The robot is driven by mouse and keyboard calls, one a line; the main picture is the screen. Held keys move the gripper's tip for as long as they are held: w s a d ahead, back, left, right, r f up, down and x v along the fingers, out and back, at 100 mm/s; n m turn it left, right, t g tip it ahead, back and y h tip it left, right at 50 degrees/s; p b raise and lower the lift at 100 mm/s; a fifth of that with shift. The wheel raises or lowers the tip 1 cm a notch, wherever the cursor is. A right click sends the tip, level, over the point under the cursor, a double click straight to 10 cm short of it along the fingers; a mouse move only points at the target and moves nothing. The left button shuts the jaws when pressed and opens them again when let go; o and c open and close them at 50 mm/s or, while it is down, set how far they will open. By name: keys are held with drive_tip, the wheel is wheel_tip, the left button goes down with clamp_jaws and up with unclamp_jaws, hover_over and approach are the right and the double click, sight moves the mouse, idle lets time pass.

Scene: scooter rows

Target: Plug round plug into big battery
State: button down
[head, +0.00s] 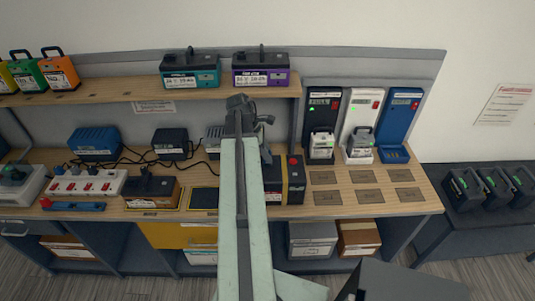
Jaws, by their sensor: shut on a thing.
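My arm reaches up the middle of the head view, and my gripper (266,121) is at its far end, above the bench and in front of the shelf. It is shut on a small dark thing, apparently the round plug, mostly hidden by the gripper. Two large batteries stand on the bench: a brown one with a black top (152,190) left of my arm, and a black and yellow one with a red button (293,181), partly behind my arm. I cannot tell which is the big battery. Both are apart from my gripper.
A blue charger (95,143), a black charger (171,143) and loose black cables lie at the back. A red-switched power strip (85,185) is at left. Teal (190,71) and purple (261,69) batteries stand on the shelf. Charging docks (403,112) stand at right.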

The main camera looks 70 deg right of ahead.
drive_tip(key=shift+f, duration=0.2)
drive_tip(key=c, duration=1)
unclamp_jaws()
drive_tip(key=shift+r, duration=0.15)
drive_tip(key=p+v, duration=0.7)
drive_tip(key=shift+w+r, duration=0.15)
drive_tip(key=shift+r, duration=0.1)
